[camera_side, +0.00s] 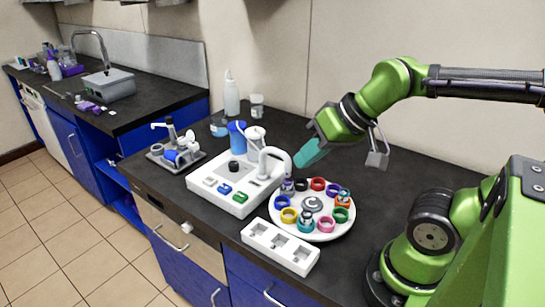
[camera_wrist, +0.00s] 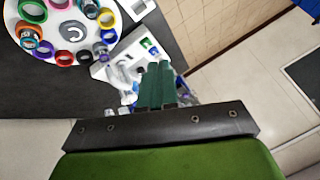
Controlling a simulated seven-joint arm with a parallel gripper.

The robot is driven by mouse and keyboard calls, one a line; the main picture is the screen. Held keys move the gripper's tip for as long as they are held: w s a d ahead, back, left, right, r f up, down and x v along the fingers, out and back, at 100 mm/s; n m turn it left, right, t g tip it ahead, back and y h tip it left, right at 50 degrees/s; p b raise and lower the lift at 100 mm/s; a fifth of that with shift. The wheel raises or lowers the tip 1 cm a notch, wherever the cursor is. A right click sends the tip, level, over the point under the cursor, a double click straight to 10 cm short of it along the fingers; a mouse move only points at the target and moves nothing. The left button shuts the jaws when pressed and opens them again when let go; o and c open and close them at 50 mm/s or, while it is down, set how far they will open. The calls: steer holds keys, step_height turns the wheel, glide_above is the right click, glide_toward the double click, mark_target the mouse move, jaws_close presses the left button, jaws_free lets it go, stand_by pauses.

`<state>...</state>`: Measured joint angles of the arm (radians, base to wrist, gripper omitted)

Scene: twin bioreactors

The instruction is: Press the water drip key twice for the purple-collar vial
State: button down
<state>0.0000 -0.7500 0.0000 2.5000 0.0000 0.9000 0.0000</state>
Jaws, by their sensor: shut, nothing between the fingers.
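A white drip station (camera_side: 232,202) has a row of small keys on its front: a pale one (camera_side: 210,181), a blue key (camera_side: 224,189) and a green key (camera_side: 239,197). I cannot tell which one is water. A white round carousel (camera_side: 313,236) beside it carries coloured rings. A vial (camera_side: 287,187) with a purplish collar stands under the station's curved spout (camera_side: 270,153). A separate purple-blue ring (camera_side: 282,202) sits beside it. My gripper (camera_side: 300,162) has teal fingers, shut and empty, above the carousel's back edge and right of the spout. The shut fingers also show in the wrist view (camera_wrist: 155,66).
More vials sit at the orange ring (camera_side: 343,197) and the teal ring (camera_side: 306,224). A white block with square wells (camera_side: 280,247) lies in front. A blue container (camera_side: 237,138) and white bottle (camera_side: 231,92) stand behind. A grey rack (camera_side: 176,157) is at the left.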

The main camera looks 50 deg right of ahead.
stand_by(0.4)
steer(key=m+t+h, duration=0.1)
steer(key=m+t, duration=0.1)
steer(key=m, duration=0.2)
glide_above(213, 180)
step_height(213, 180, down, 8)
steer(key=shift+f, duration=0.2)
steer(key=shift+f, duration=4.45)
steer(key=shift+f, duration=0.4)
